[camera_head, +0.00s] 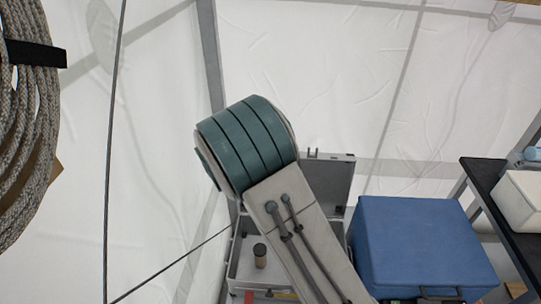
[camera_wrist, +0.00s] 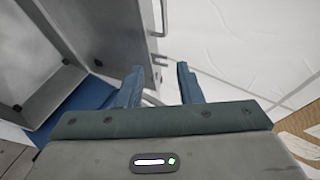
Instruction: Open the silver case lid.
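The silver case (camera_head: 237,262) stands low behind my arm in the head view. Its grey lid (camera_head: 336,180) stands raised and roughly upright at the back, with the inside of the case open to view. My arm hides the middle and right of the case. In the wrist view a grey panel with metal fittings, seemingly the lid (camera_wrist: 115,30), is at the upper left, beyond my left finger. My gripper (camera_wrist: 161,84) has its two blue fingers apart, with nothing seen between them. In the head view my gripper is hidden behind the arm.
A blue box (camera_head: 420,245) stands right of the case. A dark-topped table (camera_head: 492,185) with a white container (camera_head: 523,197) is at the far right. A small dark-topped cylinder (camera_head: 260,256) is inside the case. Coiled rope (camera_head: 28,130) hangs at left, before white tent walls.

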